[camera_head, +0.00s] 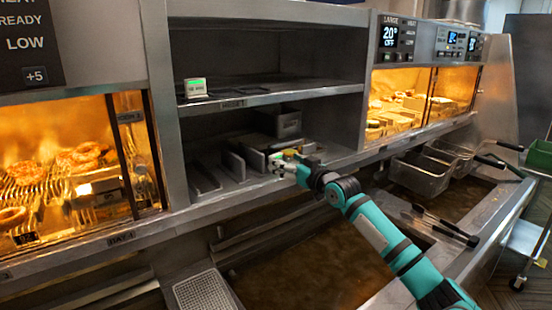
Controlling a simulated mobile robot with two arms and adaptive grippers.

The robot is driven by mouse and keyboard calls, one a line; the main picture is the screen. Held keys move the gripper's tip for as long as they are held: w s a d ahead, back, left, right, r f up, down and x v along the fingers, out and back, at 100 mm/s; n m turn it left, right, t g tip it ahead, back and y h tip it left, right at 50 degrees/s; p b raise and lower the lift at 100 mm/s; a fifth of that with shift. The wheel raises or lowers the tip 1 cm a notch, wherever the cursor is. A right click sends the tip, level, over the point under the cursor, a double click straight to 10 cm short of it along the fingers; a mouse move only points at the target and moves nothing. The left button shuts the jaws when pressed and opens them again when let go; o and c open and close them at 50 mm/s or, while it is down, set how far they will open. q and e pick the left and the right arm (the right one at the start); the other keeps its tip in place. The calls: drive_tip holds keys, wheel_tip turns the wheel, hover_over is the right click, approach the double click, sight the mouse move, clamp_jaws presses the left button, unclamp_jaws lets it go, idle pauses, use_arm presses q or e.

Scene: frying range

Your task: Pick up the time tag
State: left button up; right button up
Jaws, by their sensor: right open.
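A small time tag (195,88) with a white face and a green top edge stands upright on the upper middle shelf, near its left end. My right gripper (278,163) is at the front of the lower shelf, below and to the right of that tag and apart from it. It is open. My left gripper is not in view.
The upper shelf (270,93) has a front lip above my right gripper. Metal dividers (234,165) and a metal box (284,122) occupy the lower shelf. Lit food cabinets flank the shelves. Fryer baskets (420,174) and tongs (440,224) lie to the right, by oil vats.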

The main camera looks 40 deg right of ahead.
sight(277, 156)
drive_tip(key=w, duration=0.1)
drive_tip(key=w+p, duration=0.1)
drive_tip(key=w, duration=0.1)
drive_tip(key=shift+w+d+r, duration=0.15)
drive_tip(key=shift+w+d, duration=0.15)
drive_tip(key=shift+w, duration=0.25)
drive_tip(key=shift+c, duration=0.4)
drive_tip(key=c, duration=1)
